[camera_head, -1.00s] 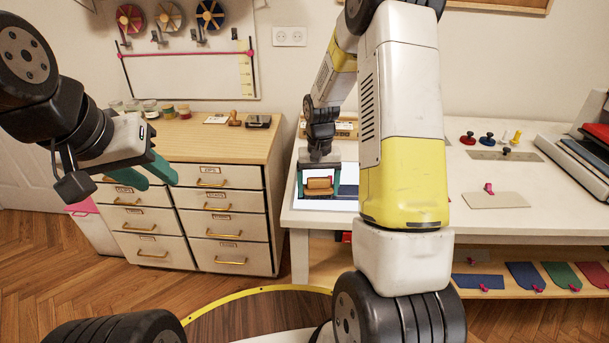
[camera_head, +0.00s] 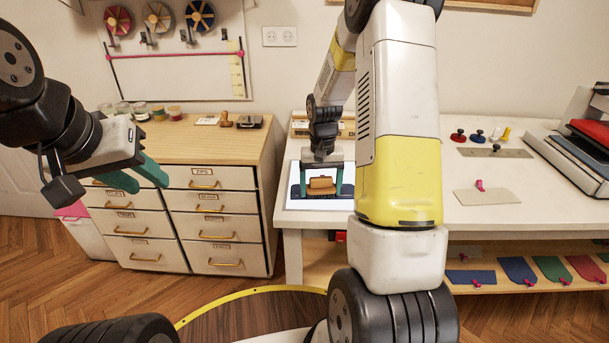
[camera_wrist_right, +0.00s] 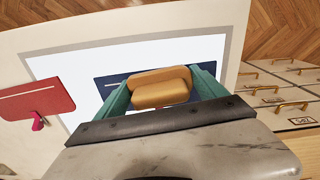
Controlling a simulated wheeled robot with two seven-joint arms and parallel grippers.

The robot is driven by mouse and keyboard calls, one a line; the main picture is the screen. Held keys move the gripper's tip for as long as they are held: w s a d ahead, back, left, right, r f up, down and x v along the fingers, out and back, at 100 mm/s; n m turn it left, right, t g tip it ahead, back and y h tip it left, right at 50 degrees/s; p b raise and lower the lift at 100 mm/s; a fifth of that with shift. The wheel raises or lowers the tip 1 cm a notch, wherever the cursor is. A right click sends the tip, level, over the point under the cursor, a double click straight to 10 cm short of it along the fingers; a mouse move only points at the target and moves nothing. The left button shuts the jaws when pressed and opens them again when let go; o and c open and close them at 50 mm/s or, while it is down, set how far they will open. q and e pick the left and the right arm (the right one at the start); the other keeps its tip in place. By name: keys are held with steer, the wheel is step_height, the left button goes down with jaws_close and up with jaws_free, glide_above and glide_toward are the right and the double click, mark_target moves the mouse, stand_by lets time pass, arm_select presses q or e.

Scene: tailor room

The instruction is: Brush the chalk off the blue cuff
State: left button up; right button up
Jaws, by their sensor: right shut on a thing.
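My right gripper (camera_head: 321,190) is shut on a tan wooden brush (camera_head: 321,183). The brush also shows between the teal fingers in the right wrist view (camera_wrist_right: 160,86). The dark blue cuff (camera_wrist_right: 112,80) lies flat on a bright white pad (camera_wrist_right: 75,62), under the brush and fingers. Its ends show either side of the gripper in the head view (camera_head: 347,190). A short pale line shows near the cuff's left end; the middle is hidden. I cannot tell whether the brush touches the cloth. My left gripper (camera_head: 138,180) is open and empty, in front of the drawers.
A beige piece (camera_head: 487,196), several stamps and a press (camera_head: 580,160) are on the white table to the right. Coloured pieces lie on the shelf below. A drawer cabinet (camera_head: 205,180) stands left.

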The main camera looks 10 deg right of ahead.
mark_target(333, 187)
steer(key=shift+d, duration=0.15)
steer(key=shift+s+d, duration=0.2)
steer(key=shift+d, duration=0.5)
steer(key=shift+s+d, duration=0.2)
steer(key=shift+d, duration=0.6)
steer(key=shift+d, duration=0.1)
steer(key=shift+s+d, duration=0.15)
steer(key=shift+d, duration=0.5)
steer(key=shift+s+d, duration=0.2)
steer(key=shift+d, duration=0.55)
